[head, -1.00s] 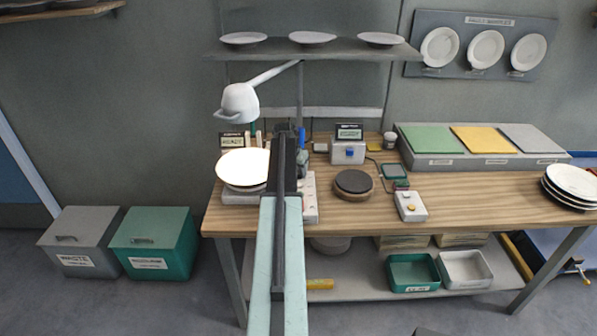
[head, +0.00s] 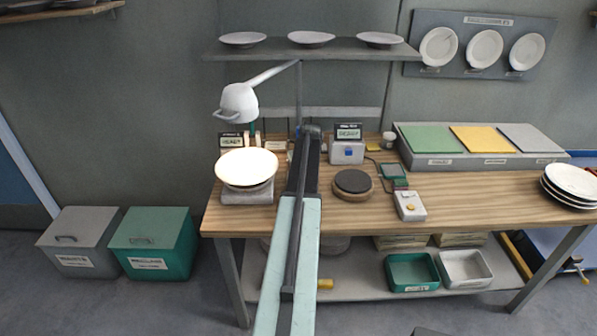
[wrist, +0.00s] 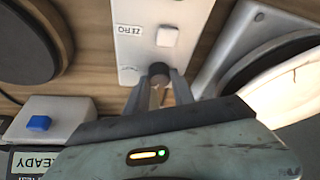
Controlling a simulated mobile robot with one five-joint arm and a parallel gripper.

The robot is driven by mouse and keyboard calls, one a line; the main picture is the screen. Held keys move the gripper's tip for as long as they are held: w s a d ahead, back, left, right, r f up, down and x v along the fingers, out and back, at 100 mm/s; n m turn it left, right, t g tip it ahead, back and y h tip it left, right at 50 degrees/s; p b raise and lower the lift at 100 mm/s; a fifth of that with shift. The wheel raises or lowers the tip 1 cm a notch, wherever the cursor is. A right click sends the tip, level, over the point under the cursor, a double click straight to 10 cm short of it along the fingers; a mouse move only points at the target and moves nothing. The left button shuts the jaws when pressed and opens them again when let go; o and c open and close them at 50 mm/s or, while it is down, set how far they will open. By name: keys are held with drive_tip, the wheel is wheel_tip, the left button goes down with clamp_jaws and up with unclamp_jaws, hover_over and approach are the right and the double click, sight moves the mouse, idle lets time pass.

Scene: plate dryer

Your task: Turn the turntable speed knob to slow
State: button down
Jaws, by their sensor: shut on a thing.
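The dark round knob (wrist: 158,70) sits on a white control panel (wrist: 138,20) in the wrist view, below a square white button labelled ZERO. My gripper (wrist: 158,88) is shut on the knob, one finger on each side. Small lettering beside the knob is too blurred to read, so its setting cannot be told. The turntable's grey base (head: 247,193) carries a bright white plate (head: 247,167) under the lamp in the head view. There my arm hides the knob, the panel and my gripper.
A dark round disc (head: 352,182) lies right of my arm, with a blue-buttoned box (head: 347,152) behind it. A lamp (head: 240,102) hangs over the plate. A shelf (head: 340,50) with plates spans above.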

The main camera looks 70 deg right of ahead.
drive_tip(key=shift+s+d+n+t+y, duration=0.1)
drive_tip(key=shift+n+t+y, duration=0.25)
drive_tip(key=shift+n, duration=0.75)
drive_tip(key=shift+n+t+y, duration=0.15)
drive_tip(key=shift+n+y, duration=0.3)
drive_tip(key=shift+n, duration=0.65)
drive_tip(key=c, duration=1.1)
unclamp_jaws()
drive_tip(key=shift+r, duration=0.15)
drive_tip(key=p+v, duration=0.7)
drive_tip(key=shift+r, duration=0.2)
drive_tip(key=shift+s, duration=0.1)
